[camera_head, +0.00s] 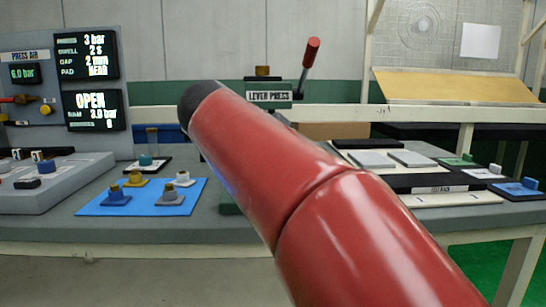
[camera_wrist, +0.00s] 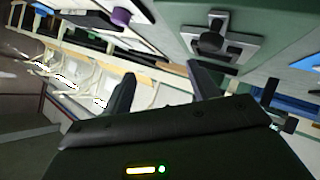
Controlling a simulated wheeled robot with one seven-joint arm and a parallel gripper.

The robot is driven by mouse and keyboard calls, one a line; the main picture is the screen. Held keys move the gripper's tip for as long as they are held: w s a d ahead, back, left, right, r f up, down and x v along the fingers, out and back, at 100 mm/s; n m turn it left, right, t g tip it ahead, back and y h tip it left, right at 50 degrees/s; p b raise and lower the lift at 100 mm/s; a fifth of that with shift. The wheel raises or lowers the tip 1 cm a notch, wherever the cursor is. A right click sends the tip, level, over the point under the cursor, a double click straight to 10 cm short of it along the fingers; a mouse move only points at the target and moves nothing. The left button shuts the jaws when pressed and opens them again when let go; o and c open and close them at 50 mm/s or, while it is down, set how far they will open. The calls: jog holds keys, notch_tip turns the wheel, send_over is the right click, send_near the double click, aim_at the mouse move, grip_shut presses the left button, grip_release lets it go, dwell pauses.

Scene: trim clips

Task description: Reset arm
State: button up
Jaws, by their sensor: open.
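My red arm crosses the middle of the head view and hides much of the bench behind it; my gripper does not show there. In the wrist view my gripper (camera_wrist: 161,70) has its two dark fingers apart, with nothing between them. A grey metal fixture (camera_wrist: 225,42) on a green-grey surface lies beyond the right finger. The lever press (camera_head: 269,96) stands behind my arm, its red-handled lever (camera_head: 309,53) raised and its lower part hidden.
A blue mat (camera_head: 143,207) holds several small knobbed pieces. A grey block (camera_head: 50,188) and press displays (camera_head: 91,54) stand left. On the right are flat plates (camera_head: 412,159), a labelled rack (camera_head: 432,189) and a blue knobbed piece (camera_head: 520,188). A purple piece (camera_wrist: 121,16) shows in the wrist view.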

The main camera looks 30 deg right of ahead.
dwell(0.3)
jog(key=s+a+f+n+y, duration=0.1)
jog(key=s+a+f+y, duration=0.2)
jog(key=f, duration=0.6)
jog(key=s+a+f+n+y, duration=0.2)
jog(key=s+a+f+y, duration=0.2)
jog(key=s+f, duration=0.4)
jog(key=s+a+f+n+y, duration=0.2)
jog(key=s+a+f, duration=0.3)
jog(key=f, duration=0.6)
jog(key=shift+s+a+y, duration=0.3)
jog(key=shift+s+y, duration=0.35)
jog(key=shift+y, duration=0.05)
jog(key=shift+f, duration=0.1)
